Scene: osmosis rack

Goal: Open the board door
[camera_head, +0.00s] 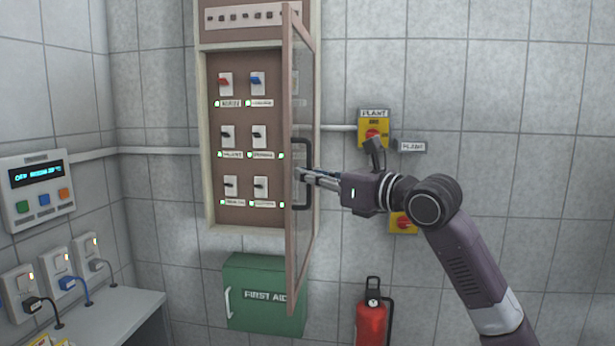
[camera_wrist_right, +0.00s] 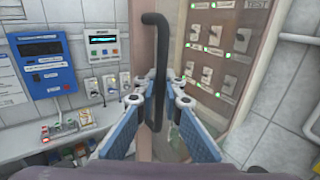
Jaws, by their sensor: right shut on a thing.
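The board (camera_head: 204,130) is a brown wall cabinet with rows of switches inside. Its glazed door (camera_head: 299,245) is hinged at the right and stands swung well out from the cabinet, seen nearly edge-on in the head view. The door has a black bar handle (camera_head: 305,146), which also shows upright in the wrist view (camera_wrist_right: 155,60). My right gripper (camera_head: 303,174) is shut on the handle, with its blue-padded fingers on either side of the bar in the wrist view (camera_wrist_right: 158,95). My left gripper is in neither view.
A green first aid box (camera_head: 265,295) is below the board. A red extinguisher (camera_head: 371,325) stands lower right. Yellow plant switches (camera_head: 373,128) are on the wall behind my right arm. A counter (camera_head: 110,312) with sockets above is at left.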

